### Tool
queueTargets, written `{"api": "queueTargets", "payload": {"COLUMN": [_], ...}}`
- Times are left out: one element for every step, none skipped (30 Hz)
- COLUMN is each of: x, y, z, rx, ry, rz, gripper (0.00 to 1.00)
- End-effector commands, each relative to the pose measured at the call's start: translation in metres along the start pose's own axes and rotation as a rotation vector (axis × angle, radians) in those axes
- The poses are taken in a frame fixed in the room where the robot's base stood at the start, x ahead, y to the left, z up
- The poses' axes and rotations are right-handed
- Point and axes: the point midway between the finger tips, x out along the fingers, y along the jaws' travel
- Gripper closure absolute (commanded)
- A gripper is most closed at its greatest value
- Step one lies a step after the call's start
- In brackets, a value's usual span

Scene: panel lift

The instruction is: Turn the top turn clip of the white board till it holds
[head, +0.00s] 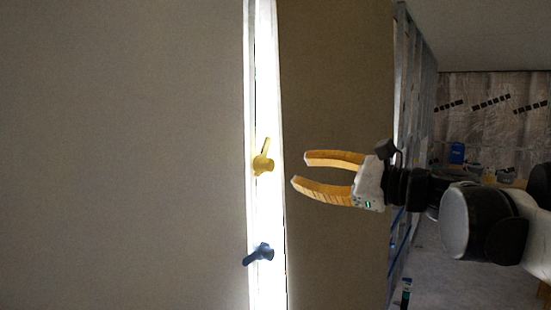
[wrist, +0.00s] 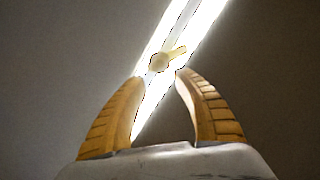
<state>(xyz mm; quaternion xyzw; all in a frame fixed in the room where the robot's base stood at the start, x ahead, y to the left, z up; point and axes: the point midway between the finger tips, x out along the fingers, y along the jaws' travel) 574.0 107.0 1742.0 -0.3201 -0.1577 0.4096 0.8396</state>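The top turn clip (head: 263,162) is yellow and sits on a bright white upright strip (head: 268,210) between two large dull panels. Its lever points up and slightly right, roughly along the strip. The clip also shows in the wrist view (wrist: 160,62), just beyond and between the fingertips. A dark blue clip (head: 260,254) sits lower, its lever pointing down-left toward the left panel's edge. My gripper (head: 300,168), also in the wrist view (wrist: 161,76), is open and empty, to the right of the yellow clip and apart from it. I cannot tell which panel is the white board.
The large left panel (head: 120,150) fills the left side. A darker right panel (head: 335,80) stands behind my gripper. Metal framing (head: 405,90) edges it. Open floor (head: 445,270) and a far wall (head: 495,105) show at the right.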

Motion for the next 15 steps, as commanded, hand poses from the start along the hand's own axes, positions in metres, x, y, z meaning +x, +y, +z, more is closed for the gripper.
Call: {"api": "queueTargets", "payload": {"x": [0.011,0.017,0.025,0.032,0.038,0.046,0.051,0.057,0.063,0.068,0.072,0.076,0.079,0.082,0.084], "y": [0.001,0.001,0.001,0.001,0.001,0.001,0.000,0.001,0.001,0.001,0.001,0.001,0.000,0.001,0.001], "z": [0.001,0.001,0.001,0.001,0.001,0.001,0.001,0.001,0.001,0.001,0.001,0.001,0.000,0.000,0.000], "rx": [-0.001,-0.001,-0.001,-0.001,-0.002,-0.002,-0.002,-0.002,-0.002,-0.002,-0.002,-0.002,-0.003,-0.003,-0.003], "ry": [-0.002,-0.003,-0.002,-0.002,-0.002,-0.002,-0.001,-0.001,-0.001,0.000,-0.001,0.000,0.001,0.001,0.001], "rz": [0.003,0.004,0.004,0.004,0.004,0.004,0.003,0.004,0.003,0.003,0.003,0.003,0.002,0.002,0.002], "gripper": [0.64,0.64,0.64,0.64,0.64,0.64,0.64,0.64,0.64,0.64,0.64,0.64,0.64,0.64,0.64]}}
